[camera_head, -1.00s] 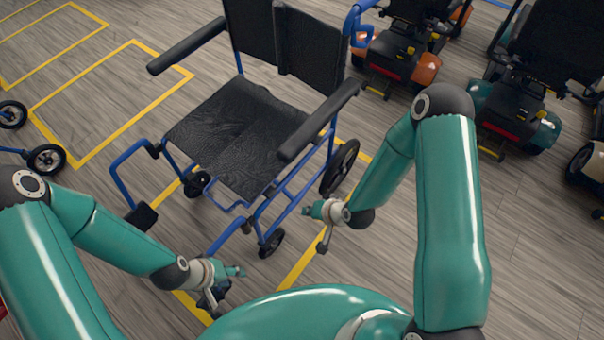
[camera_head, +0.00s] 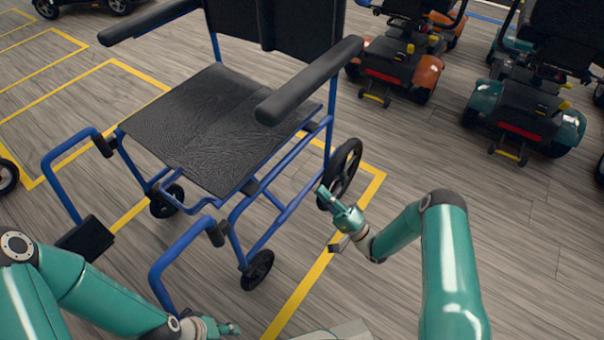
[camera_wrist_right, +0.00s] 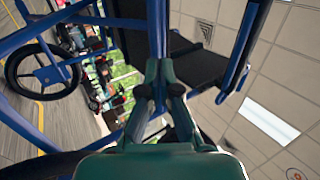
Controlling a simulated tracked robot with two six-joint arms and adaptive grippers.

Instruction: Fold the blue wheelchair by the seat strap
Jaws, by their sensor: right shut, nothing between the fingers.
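The blue wheelchair (camera_head: 281,201) stands unfolded in the middle of the head view, its black seat (camera_head: 205,130) spread flat between the blue side frames. I cannot make out a separate strap on the seat. My right gripper (camera_head: 328,194) is shut and empty, to the right of the chair near its rear wheel (camera_head: 345,168). In the right wrist view, my right gripper's fingers (camera_wrist_right: 160,68) are together, with the chair's blue tubes and a wheel (camera_wrist_right: 42,72) around them. My left gripper (camera_head: 232,328) is low near the front footrest; its finger opening is unclear.
Orange (camera_head: 408,72) and teal (camera_head: 522,118) scooters stand at the upper right. A black footplate (camera_head: 85,238) sticks out at the chair's front left. Yellow lines mark the wood-look floor. The floor right of the chair is mostly clear.

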